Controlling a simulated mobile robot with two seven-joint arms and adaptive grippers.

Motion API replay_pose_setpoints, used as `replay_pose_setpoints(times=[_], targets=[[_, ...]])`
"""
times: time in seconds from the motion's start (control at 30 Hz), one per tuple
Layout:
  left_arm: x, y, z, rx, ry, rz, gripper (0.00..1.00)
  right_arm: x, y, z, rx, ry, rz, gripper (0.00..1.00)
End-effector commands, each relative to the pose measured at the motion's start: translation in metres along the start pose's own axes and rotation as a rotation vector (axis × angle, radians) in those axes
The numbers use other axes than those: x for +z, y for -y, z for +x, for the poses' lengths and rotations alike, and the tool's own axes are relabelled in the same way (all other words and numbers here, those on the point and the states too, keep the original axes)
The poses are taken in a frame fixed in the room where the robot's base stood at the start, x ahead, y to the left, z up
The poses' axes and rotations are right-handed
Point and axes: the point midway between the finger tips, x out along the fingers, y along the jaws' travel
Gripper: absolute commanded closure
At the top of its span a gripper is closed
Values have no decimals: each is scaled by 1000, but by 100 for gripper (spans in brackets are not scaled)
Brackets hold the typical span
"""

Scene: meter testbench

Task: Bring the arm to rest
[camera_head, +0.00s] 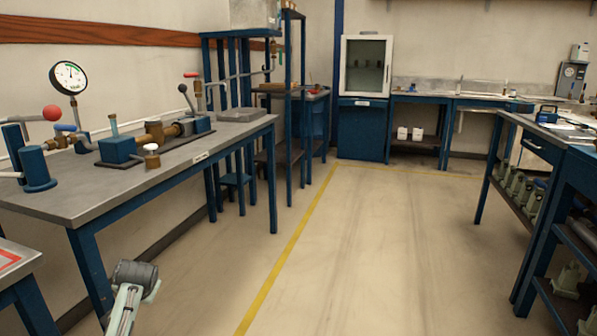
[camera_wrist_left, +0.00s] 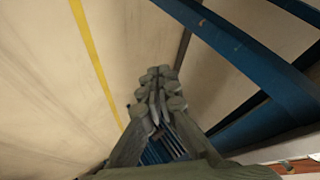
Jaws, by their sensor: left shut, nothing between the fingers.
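My left gripper (camera_wrist_left: 157,100) shows in the left wrist view, with its grey fingers together and nothing held between them. Bare floor and blue bench framework lie behind it in that view. In the head view, a part of my left arm (camera_head: 132,290) shows low at the left, beside the front of the long bench. The gripper's fingers cannot be made out there. My right gripper is in neither view.
The grey-topped bench (camera_head: 215,150) on the left carries a dial gauge (camera_head: 68,77) and brass-and-blue fittings (camera_head: 155,135). A blue bench (camera_head: 540,150) stands at the right. The floor (camera_head: 370,250) between them is clear, with a yellow line (camera_head: 285,255).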

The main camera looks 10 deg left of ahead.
Motion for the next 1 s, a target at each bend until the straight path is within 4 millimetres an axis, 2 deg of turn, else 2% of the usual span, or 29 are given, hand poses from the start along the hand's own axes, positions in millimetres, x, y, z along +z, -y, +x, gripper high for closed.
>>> replay_pose_setpoints(times=[0.03,0.1,0.27,0.4,0.5,0.6,0.7,0.8,1.0], targets=[[33,-29,12,32,23,39,100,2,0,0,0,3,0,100],[72,-66,22,80,42,75,100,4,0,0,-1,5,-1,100],[169,-141,31,196,98,134,100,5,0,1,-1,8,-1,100],[259,-198,22,300,157,164,100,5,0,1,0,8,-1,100],[316,-229,9,367,201,171,100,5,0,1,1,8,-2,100],[361,-251,-5,418,237,171,100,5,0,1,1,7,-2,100],[389,-264,-16,450,261,168,100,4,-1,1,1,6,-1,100],[402,-271,-22,466,272,165,100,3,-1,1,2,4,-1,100],[404,-272,-23,469,274,164,100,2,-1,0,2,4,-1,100]])
